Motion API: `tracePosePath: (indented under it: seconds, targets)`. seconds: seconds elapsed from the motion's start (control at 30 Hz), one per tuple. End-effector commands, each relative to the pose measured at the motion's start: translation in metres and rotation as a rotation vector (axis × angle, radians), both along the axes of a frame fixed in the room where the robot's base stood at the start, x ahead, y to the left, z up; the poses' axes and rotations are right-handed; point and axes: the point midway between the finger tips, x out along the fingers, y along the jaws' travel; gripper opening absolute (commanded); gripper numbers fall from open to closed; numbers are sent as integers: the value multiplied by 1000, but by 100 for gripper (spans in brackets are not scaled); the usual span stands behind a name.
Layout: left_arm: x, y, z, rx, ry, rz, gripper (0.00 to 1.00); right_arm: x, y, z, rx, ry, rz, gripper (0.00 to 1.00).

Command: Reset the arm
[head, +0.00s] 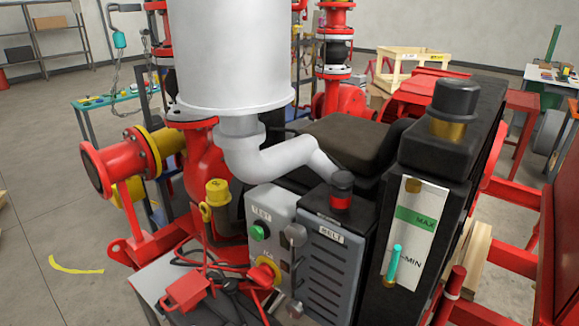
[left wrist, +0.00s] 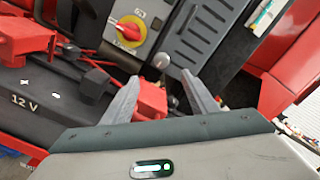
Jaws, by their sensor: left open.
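My left gripper (left wrist: 172,82) is open in the left wrist view, its two grey fingers spread. Between and beyond the fingertips are a round grey knob (left wrist: 162,62) on a short stem and a red block (left wrist: 152,98). I cannot tell whether either is the arm, or whether a finger touches anything. A red-handled rotary switch on a yellow plate (left wrist: 129,30) is up and left of the fingers. Neither gripper shows in the head view.
A black battery (left wrist: 50,95) marked 12 V with red clamps and cables lies left of my gripper. A large white cylinder (head: 235,50) with a bent white pipe (head: 270,155) rises behind the panel. The grey BELT guard (head: 325,262) and black tank (head: 430,170) stand right.

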Motion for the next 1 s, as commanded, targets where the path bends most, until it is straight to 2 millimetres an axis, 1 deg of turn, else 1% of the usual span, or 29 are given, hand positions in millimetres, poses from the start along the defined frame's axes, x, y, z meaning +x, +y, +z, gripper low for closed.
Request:
tracePosePath:
  seconds: [0.13,0.23,0.3,0.37,0.4,0.47,0.5,0.57,0.6,0.67,0.7,0.77,0.83,0.9,1.0]
  targets:
    - [9,14,13,-112,26,82,53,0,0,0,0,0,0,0]
    - [20,35,24,-257,64,188,53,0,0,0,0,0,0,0]
    - [27,55,31,-392,104,283,53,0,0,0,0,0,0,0]
    - [32,75,33,-519,148,376,53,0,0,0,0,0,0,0]
    - [34,89,32,-610,182,440,53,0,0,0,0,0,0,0]
    - [34,110,26,-748,237,539,53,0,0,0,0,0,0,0]
    - [33,123,19,-838,278,606,53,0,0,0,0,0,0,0]
    - [29,139,7,-970,342,703,53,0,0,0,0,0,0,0]
    - [25,148,-3,-1056,388,769,53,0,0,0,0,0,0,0]
    - [16,159,-20,-1180,461,867,53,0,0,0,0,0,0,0]
    - [9,164,-32,-1259,513,932,53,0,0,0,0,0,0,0]
    - [-4,167,-52,-1374,595,1030,53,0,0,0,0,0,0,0]
    - [-22,166,-74,-1491,695,1144,53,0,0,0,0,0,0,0]
    - [-40,159,-93,-1587,792,1246,53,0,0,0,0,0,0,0]
    - [-64,147,-113,-1677,909,1363,53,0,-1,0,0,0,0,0]
